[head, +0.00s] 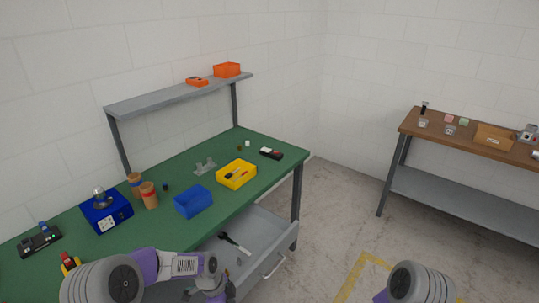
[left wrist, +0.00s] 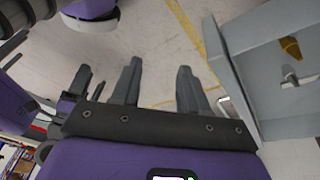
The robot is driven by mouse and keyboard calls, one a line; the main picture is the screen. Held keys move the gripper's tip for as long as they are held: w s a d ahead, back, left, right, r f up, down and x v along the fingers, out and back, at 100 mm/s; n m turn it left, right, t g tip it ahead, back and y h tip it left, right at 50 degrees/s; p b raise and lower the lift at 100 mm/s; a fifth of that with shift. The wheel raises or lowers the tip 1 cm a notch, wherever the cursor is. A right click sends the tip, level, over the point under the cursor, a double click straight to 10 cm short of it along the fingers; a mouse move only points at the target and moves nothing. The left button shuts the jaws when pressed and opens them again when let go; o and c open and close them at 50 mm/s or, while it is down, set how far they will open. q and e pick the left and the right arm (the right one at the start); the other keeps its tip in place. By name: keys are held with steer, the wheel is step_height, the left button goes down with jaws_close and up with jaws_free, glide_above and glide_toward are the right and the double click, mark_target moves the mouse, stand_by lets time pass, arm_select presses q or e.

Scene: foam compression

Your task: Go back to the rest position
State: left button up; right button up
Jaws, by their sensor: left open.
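My left arm comes in at the bottom left of the head view, in front of the green workbench. My left gripper (head: 217,292) hangs at the bottom edge there, beside the open drawer, and is partly cut off. In the left wrist view the left gripper (left wrist: 133,75) shows its dark fingers spread apart, with nothing between them and bare floor behind. Only a grey and purple part of my right arm shows at the bottom right of the head view. The right gripper is out of view.
A grey drawer (head: 270,232) stands open under the green workbench (head: 150,228), with a black tool (head: 234,243) inside. The drawer (left wrist: 290,125) is close on the right in the left wrist view. A blue bin (head: 193,202) and yellow bin (head: 236,175) sit on the bench. Floor lies clear rightward.

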arm_select(q)
steer(key=s+d+f+n+b, duration=0.1)
steer(key=s+f+n+b, duration=0.2)
steer(key=s+f+n, duration=0.6)
steer(key=s+d+f+n+t+h+b, duration=0.1)
steer(key=s+f+n+b, duration=0.2)
steer(key=s+f+n, duration=0.6)
step_height(320, 180, down, 2)
steer(key=shift+s+d+f+n, duration=0.1)
steer(key=shift+s+d+n, duration=0.25)
steer(key=shift+n, duration=0.65)
